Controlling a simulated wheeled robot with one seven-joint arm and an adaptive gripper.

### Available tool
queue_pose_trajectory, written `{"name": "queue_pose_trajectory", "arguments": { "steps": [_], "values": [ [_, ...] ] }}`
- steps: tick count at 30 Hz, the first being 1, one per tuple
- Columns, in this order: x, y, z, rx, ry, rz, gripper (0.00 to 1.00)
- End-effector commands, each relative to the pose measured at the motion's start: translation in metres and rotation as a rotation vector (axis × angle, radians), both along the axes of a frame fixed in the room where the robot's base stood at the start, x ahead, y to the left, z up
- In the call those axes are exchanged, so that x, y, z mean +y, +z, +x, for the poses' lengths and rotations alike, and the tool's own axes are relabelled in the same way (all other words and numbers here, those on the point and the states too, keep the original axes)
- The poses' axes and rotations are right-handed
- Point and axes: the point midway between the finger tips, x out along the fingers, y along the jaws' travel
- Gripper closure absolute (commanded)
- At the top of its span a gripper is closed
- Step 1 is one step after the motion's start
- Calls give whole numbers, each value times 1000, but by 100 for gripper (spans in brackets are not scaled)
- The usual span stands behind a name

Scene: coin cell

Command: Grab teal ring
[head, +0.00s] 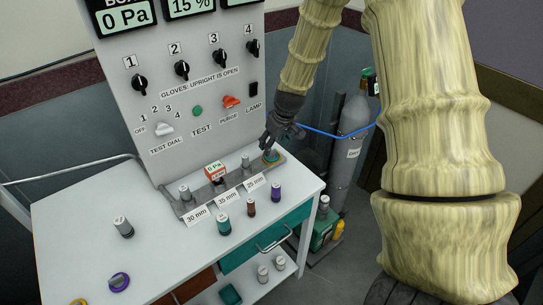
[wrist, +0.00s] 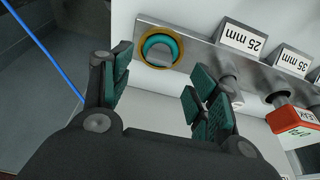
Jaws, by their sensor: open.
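The teal ring (wrist: 177,47) lies around a grey post at the end of the metal rail in the wrist view, inside a wider gold ring (wrist: 143,47). In the head view the teal ring (head: 271,155) is small, at the rail's far right end below my gripper (head: 272,140). In the wrist view my gripper (wrist: 162,80) is open and empty, with its teal-padded fingers apart. The ring shows ahead between the fingers and is not touched by them as far as I can see.
The rail (head: 200,208) carries more posts, size labels and a red-and-white block (head: 214,170) left of the ring. The control panel (head: 190,110) rises behind. Small cylinders, including a purple one (head: 275,192), stand in front on the white bench (head: 170,260). A gas cylinder (head: 350,150) stands right.

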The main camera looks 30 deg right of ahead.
Motion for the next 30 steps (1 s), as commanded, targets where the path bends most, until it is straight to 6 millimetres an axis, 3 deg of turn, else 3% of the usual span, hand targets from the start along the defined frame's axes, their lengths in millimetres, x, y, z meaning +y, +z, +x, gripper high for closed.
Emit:
{"name": "queue_pose_trajectory", "arguments": {
  "steps": [13, 25, 30],
  "values": [
    [-1, -38, 11, 3, -1, 0, 40],
    [0, -45, 14, 1, -1, 0, 40],
    [0, -45, 14, 1, -1, 0, 69]
  ]
}}
